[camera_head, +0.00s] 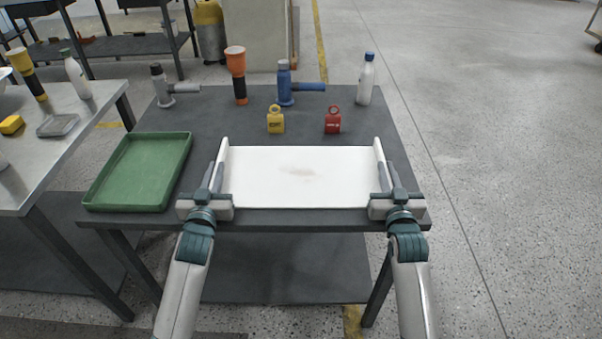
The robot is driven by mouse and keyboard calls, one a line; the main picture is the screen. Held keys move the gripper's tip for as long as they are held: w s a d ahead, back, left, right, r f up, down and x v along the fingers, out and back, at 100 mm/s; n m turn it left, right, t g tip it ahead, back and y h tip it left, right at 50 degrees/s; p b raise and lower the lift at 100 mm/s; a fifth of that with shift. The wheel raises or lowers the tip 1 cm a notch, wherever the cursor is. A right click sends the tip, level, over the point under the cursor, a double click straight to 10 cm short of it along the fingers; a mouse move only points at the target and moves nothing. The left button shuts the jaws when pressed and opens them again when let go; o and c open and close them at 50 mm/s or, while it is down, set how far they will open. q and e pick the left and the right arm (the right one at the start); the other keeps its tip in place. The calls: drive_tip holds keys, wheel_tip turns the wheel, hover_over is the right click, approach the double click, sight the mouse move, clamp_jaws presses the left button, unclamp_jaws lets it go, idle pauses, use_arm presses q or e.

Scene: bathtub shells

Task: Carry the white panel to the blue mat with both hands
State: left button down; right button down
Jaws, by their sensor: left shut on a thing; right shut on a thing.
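The white panel (302,193) is at the near edge of the dark table, level, with a raised edge at its left and right ends and a faint brownish smudge in its middle. My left gripper (216,178) is shut on the panel's left end. My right gripper (386,178) is shut on its right end. I cannot tell whether the panel touches the tabletop or is slightly above it. No blue mat shows in this view.
A green tray (140,172) lies left of the panel on the dark table (205,125). Yellow (275,122) and red (333,122) padlock-shaped items stand just behind the panel. Behind them are an orange flashlight (237,70), a blue tool (285,85) and a white bottle (365,82). Open floor lies right.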

use_arm(q)
drive_tip(key=shift+r, duration=0.2)
use_arm(e)
drive_tip(key=shift+r, duration=0.25)
